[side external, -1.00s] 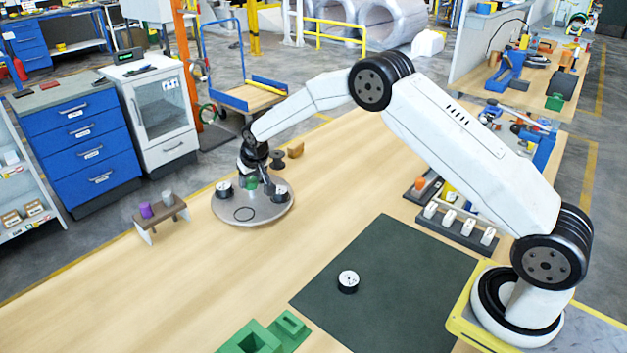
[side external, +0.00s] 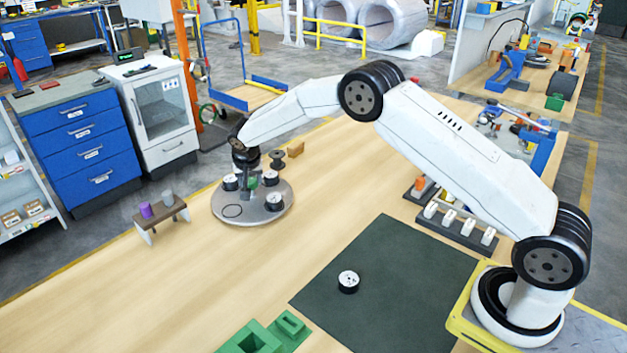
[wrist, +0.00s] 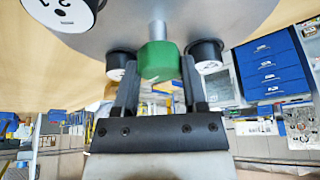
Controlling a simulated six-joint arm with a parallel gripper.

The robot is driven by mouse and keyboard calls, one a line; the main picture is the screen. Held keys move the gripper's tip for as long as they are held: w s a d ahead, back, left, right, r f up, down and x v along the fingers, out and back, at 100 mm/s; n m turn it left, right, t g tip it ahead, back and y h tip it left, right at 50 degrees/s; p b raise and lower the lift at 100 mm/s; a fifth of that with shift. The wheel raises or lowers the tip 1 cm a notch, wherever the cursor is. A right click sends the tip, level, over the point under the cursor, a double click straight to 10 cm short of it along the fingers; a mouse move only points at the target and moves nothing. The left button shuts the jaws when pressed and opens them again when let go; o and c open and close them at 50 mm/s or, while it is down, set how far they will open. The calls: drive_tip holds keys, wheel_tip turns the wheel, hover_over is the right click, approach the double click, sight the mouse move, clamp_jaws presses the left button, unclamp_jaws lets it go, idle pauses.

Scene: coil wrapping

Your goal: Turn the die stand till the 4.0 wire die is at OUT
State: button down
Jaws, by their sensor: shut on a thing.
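The die stand is a round grey disc (side external: 225,213) on the table, with several black-and-white wire dies on it and an empty ring outline (side external: 232,211) at its front left. One die (side external: 274,201) sits at the right front and another (side external: 230,182) at the left. A green knob (wrist: 158,62) stands on the disc, and my gripper (wrist: 158,76) is shut on it, one finger each side. In the wrist view a die (wrist: 62,12) at top left bears a partly cut-off number. I cannot make out which die is 4.0, nor any OUT mark.
Another black-and-white die (side external: 348,281) lies on the dark mat (side external: 400,270). A small bench (side external: 165,216) with purple and grey cylinders stands left of the disc. A dark spool (side external: 277,158) and a brown block (side external: 295,149) are behind it. Green blocks (side external: 262,338) lie at the front.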

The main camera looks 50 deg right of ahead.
sight(251, 202)
drive_tip(key=shift+m, duration=0.6)
drive_tip(key=shift+c, duration=0.7)
unclamp_jaws()
drive_tip(key=v, duration=0.8)
drive_tip(key=shift+a, duration=0.1)
